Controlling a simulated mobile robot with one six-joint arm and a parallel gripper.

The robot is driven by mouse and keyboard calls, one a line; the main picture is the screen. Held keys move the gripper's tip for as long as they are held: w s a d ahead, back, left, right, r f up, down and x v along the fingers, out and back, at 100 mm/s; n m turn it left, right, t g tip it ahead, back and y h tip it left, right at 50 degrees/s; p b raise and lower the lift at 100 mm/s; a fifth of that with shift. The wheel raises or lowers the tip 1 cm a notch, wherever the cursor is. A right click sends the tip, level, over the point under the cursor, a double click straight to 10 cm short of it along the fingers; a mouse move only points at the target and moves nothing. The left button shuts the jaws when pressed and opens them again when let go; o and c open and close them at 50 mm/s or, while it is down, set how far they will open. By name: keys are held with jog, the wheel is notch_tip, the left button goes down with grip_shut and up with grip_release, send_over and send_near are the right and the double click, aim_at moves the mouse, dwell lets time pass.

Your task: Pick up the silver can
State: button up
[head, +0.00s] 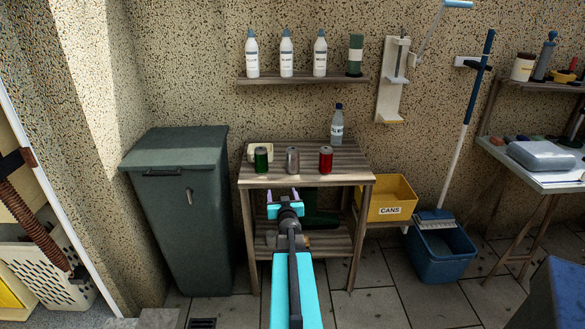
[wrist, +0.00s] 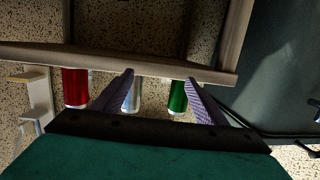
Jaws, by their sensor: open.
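The silver can (head: 292,160) stands upright on the small wooden table (head: 330,176), between a green can (head: 261,160) and a red can (head: 325,160). My gripper (head: 282,195) is open and empty, in front of the table's front edge and short of the cans. The wrist view is upside down. There the silver can (wrist: 135,93) shows beside the left finger, which partly covers it. The green can (wrist: 178,97) also shows between the fingers (wrist: 160,90), close to the right one. The red can (wrist: 76,88) is outside them at left.
A clear bottle (head: 337,125) and a pale object (head: 256,149) stand behind the cans. A wall shelf (head: 300,79) holds several bottles. A dark bin (head: 185,215) is at left; a yellow crate marked CANS (head: 398,190) and a blue bucket (head: 440,255) are at right.

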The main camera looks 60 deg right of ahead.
jog(key=t+h, duration=0.1)
jog(key=h, duration=0.1)
send_near(294, 162)
jog(key=shift+s+a+r, duration=0.15)
jog(key=shift+s+a, duration=0.25)
jog(key=shift+s, duration=0.05)
jog(key=shift+w+d, duration=0.1)
jog(key=shift+d, duration=0.05)
jog(key=shift+p+x, duration=0.35)
jog(key=shift+x, duration=3.8)
jog(key=shift+w, duration=0.2)
jog(key=shift+p+x, duration=0.35)
jog(key=shift+x, duration=2.1)
jog(key=c, duration=1.1)
